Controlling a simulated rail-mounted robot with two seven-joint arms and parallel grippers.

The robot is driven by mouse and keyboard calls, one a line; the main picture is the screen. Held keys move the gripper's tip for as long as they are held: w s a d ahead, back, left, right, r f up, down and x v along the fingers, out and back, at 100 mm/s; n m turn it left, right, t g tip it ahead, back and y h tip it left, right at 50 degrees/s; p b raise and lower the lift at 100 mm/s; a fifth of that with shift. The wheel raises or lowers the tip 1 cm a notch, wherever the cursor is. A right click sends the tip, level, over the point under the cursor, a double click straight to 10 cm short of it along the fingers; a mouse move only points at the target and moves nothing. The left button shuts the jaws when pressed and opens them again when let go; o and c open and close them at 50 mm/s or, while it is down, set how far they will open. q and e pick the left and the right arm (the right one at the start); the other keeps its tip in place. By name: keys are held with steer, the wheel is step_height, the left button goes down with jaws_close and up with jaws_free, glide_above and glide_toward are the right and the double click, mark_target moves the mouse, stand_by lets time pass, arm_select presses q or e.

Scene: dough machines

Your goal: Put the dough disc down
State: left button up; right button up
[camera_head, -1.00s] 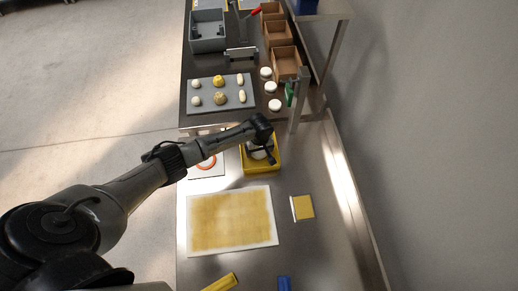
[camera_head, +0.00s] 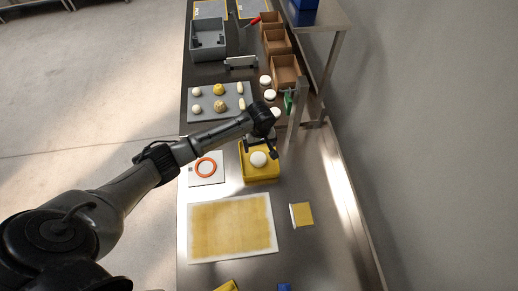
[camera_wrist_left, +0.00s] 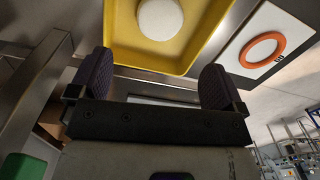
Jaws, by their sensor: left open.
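The white dough disc (camera_head: 258,159) lies in the yellow tray (camera_head: 262,178) on the steel table. In the left wrist view the disc (camera_wrist_left: 160,18) sits inside the tray (camera_wrist_left: 196,62), at the top of the picture. My left gripper (camera_head: 266,145) is above the tray's far edge, beyond the disc and apart from it. In the left wrist view its two dark finger pads (camera_wrist_left: 156,82) are wide apart with nothing between them. My right gripper is not in view.
A white card with an orange ring (camera_head: 206,168) lies left of the tray. A floury yellow mat (camera_head: 231,259) and a small yellow square (camera_head: 302,214) lie nearer. A grey tray with dough pieces (camera_head: 206,117) and a steel post (camera_head: 296,125) stand beyond.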

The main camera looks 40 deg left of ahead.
arm_select(q)
steer(key=s+d+f+m+t+h, duration=0.1)
steer(key=s+d+f+m+t, duration=0.15)
steer(key=s+d+m, duration=0.8)
steer(key=s+r+m, duration=0.1)
steer(key=s+r, duration=0.2)
steer(key=s, duration=0.7)
steer(key=s+r+m+t, duration=0.1)
steer(key=s+r+m, duration=0.1)
steer(key=s, duration=0.8)
steer(key=shift+r+y, duration=0.4)
steer(key=shift+r, duration=0.3)
steer(key=shift+a, duration=0.1)
step_height(320, 180, up, 14)
steer(key=p, duration=1.4)
steer(key=shift+r, duration=0.2)
steer(key=shift+w, duration=0.1)
